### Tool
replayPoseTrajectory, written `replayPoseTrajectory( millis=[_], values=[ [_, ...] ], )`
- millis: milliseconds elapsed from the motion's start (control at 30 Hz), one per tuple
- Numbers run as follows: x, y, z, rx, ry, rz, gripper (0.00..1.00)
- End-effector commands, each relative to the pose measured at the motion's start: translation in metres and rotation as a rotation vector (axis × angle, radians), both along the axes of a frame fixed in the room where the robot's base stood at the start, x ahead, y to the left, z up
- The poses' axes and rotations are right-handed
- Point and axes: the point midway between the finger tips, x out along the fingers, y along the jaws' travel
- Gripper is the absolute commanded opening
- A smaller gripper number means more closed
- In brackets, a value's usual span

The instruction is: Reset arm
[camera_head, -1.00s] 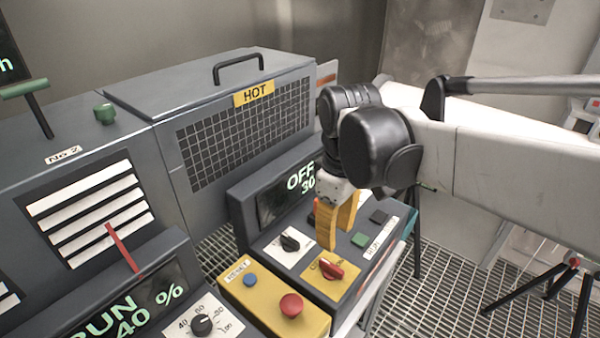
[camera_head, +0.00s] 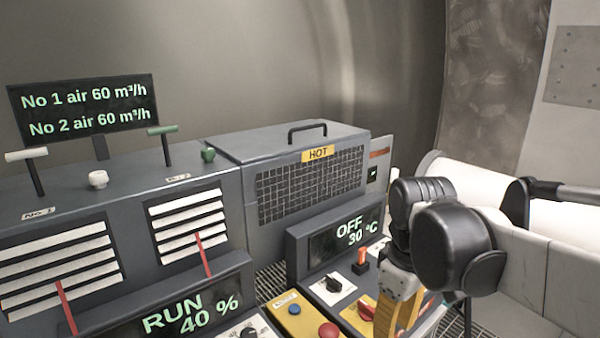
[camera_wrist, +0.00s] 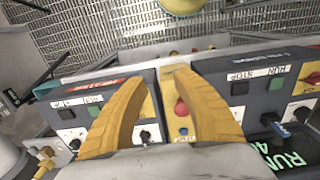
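My arm reaches in from the right in the head view, with my gripper (camera_head: 408,312) pointing down over the right end of the control panel. The wrist view shows my gripper (camera_wrist: 158,77) with its two yellow fingers apart and nothing held between them. I cannot tell the exact gap between fingertips and panel.
A heater box (camera_head: 310,185) marked HOT stands behind an OFF 30 °C display (camera_head: 345,238). A yellow box with a red button (camera_head: 328,331) is left of my gripper. A RUN 40 % display (camera_head: 190,318) is farther left. A white cylinder (camera_head: 480,187) lies behind my arm.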

Motion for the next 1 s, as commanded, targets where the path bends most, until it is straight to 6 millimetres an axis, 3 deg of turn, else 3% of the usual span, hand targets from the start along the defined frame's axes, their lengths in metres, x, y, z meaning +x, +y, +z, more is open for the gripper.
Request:
replayPoseTrajectory(
  millis=[367,700,1000],
  values=[
    [-0.023,-0.009,-0.041,0.037,-0.228,-0.250,0.34],
    [-0.045,-0.019,-0.097,0.158,-0.518,-0.568,0.34],
    [-0.048,-0.022,-0.106,0.207,-0.594,-0.653,0.34]
  ],
)
